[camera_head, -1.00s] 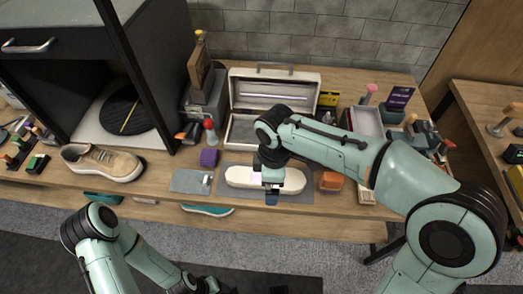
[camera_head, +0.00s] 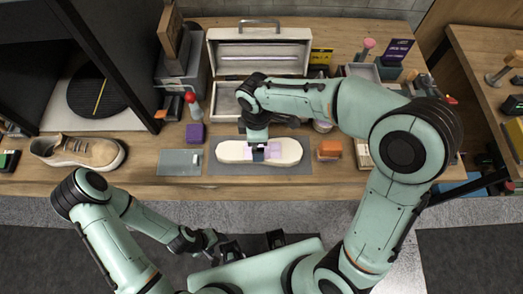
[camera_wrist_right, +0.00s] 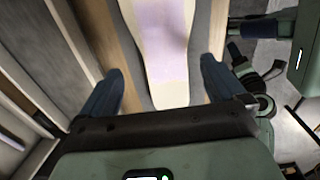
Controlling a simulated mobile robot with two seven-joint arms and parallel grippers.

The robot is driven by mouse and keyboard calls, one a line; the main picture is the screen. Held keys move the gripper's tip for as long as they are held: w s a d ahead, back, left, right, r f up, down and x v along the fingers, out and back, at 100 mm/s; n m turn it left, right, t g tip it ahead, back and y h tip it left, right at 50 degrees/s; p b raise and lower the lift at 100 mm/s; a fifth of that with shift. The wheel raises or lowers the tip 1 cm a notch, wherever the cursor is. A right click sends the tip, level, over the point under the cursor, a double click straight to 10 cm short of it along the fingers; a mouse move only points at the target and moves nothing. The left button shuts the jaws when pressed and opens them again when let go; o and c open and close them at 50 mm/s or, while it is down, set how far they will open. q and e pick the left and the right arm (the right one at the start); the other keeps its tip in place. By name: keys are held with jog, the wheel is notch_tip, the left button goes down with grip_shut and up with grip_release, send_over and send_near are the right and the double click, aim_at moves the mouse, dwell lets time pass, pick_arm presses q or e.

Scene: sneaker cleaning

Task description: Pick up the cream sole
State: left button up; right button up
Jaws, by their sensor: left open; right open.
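The cream sole (camera_head: 232,152), long and pale with a lilac patch on its middle, lies flat on a grey mat (camera_head: 217,169) on the wooden bench. My right gripper (camera_head: 259,153) is over the middle of the sole, pointing down, and partly hides it. In the right wrist view, the sole (camera_wrist_right: 165,55) runs between the two open fingers (camera_wrist_right: 162,78), with a gap on each side; nothing is gripped. My left gripper (camera_head: 214,243) is open and empty, low in front of the bench, away from the sole.
A tan sneaker (camera_head: 80,152) stands at the left. A toolbox (camera_head: 262,50) stands open behind the sole. An orange block (camera_head: 329,149) sits close to its right; a grey cloth (camera_head: 180,162) and purple block (camera_head: 195,134) lie to its left.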

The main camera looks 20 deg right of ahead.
jog(key=f, duration=0.5)
jog(key=shift+s+a+f, duration=0.1)
jog(key=shift+s+a, duration=0.1)
jog(key=shift+s, duration=0.1)
jog(key=shift+c, duration=0.4)
jog(key=c, duration=1.2)
jog(key=shift+o, duration=0.2)
